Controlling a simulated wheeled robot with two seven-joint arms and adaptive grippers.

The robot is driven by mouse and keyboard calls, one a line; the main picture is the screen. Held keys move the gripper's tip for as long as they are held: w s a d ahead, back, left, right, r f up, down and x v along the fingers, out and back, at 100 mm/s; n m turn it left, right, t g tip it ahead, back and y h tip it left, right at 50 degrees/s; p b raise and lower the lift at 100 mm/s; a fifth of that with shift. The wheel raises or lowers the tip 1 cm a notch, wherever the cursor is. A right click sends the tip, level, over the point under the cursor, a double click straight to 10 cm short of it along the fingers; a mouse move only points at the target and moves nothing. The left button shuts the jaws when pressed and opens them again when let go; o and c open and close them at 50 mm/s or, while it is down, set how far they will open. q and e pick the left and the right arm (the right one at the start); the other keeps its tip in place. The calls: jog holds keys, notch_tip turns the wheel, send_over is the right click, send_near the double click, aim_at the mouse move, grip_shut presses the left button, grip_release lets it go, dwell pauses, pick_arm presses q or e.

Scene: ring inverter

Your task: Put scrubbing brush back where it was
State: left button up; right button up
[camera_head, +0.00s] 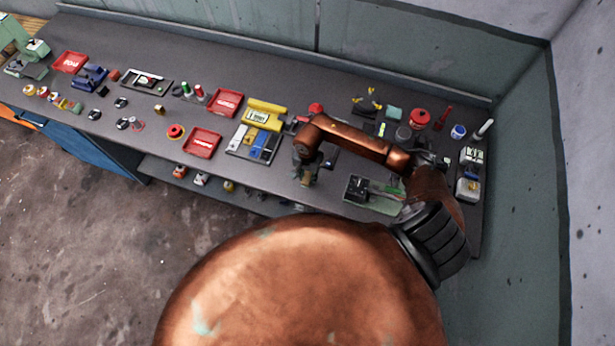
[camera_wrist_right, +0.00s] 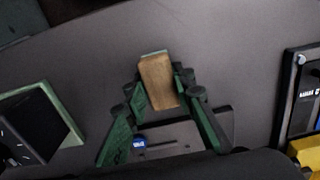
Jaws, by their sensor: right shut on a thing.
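The scrubbing brush (camera_wrist_right: 158,82) shows in the right wrist view as a tan, wood-coloured block between my right gripper's green fingertips. My right gripper (camera_wrist_right: 160,95) is shut on it. In the head view the right gripper (camera_head: 306,174) hangs over the front part of the dark workbench (camera_head: 225,174), right of the mat with coloured blocks. The brush is small there and mostly hidden by the gripper. I cannot tell whether it touches the bench. Its bristles are not visible. My left gripper is not in view.
A dark mat (camera_head: 233,152) with blue, yellow and white pieces lies left of the gripper. A black and green tray (camera_head: 357,189) lies to its right, also in the right wrist view (camera_wrist_right: 62,104). Red trays (camera_head: 202,143) stand farther left. Bare bench lies around the brush.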

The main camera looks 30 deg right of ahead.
aim_at(308, 177)
jog(key=o, duration=1.1)
jog(key=shift+r+p, duration=0.25)
jog(key=shift+p, duration=0.05)
jog(key=shift+r+b, duration=1.55)
jog(key=shift+r, duration=4.35)
jog(key=shift+f, duration=0.1)
